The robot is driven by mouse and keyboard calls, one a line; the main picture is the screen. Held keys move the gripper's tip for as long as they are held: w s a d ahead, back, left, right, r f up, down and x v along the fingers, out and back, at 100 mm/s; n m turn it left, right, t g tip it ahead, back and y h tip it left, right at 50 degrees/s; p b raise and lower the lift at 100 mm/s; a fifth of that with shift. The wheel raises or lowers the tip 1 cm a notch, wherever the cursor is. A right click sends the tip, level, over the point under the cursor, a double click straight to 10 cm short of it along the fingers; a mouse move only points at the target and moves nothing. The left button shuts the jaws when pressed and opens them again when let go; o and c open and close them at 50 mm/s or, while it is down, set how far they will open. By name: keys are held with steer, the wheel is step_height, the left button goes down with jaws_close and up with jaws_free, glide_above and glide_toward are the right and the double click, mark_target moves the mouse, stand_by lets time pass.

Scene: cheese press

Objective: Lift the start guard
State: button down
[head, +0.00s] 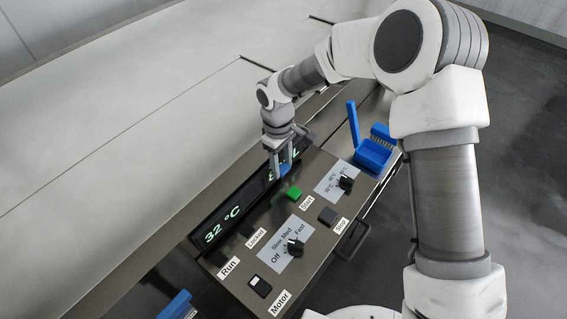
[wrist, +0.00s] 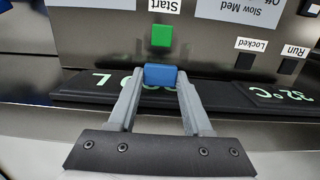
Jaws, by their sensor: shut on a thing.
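The start guard (wrist: 160,75) is a small blue piece at the edge of the panel's display, beside the green start button (wrist: 161,36). My gripper (wrist: 160,84) is shut on it, one finger at each side. In the head view the guard (head: 285,169) shows at the fingertips of my gripper (head: 281,166), just behind the green button (head: 294,194). The button is uncovered in both views. The guard's hinge is hidden.
The control panel (head: 262,218) carries a motor speed knob (head: 295,246), a temperature knob (head: 346,183), a dark stop button (head: 327,215) and a motor switch (head: 260,286). A blue open-lidded box (head: 376,155) stands at the panel's far right end.

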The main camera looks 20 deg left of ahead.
steer(key=shift+a+h, duration=0.25)
steer(key=shift+h, duration=0.15)
steer(key=shift+c, duration=1.6)
jaws_free()
step_height(320, 180, up, 17)
steer(key=a+p, duration=0.1)
steer(key=a, duration=0.1)
steer(key=shift+w+r, duration=0.15)
steer(key=shift+w, duration=0.2)
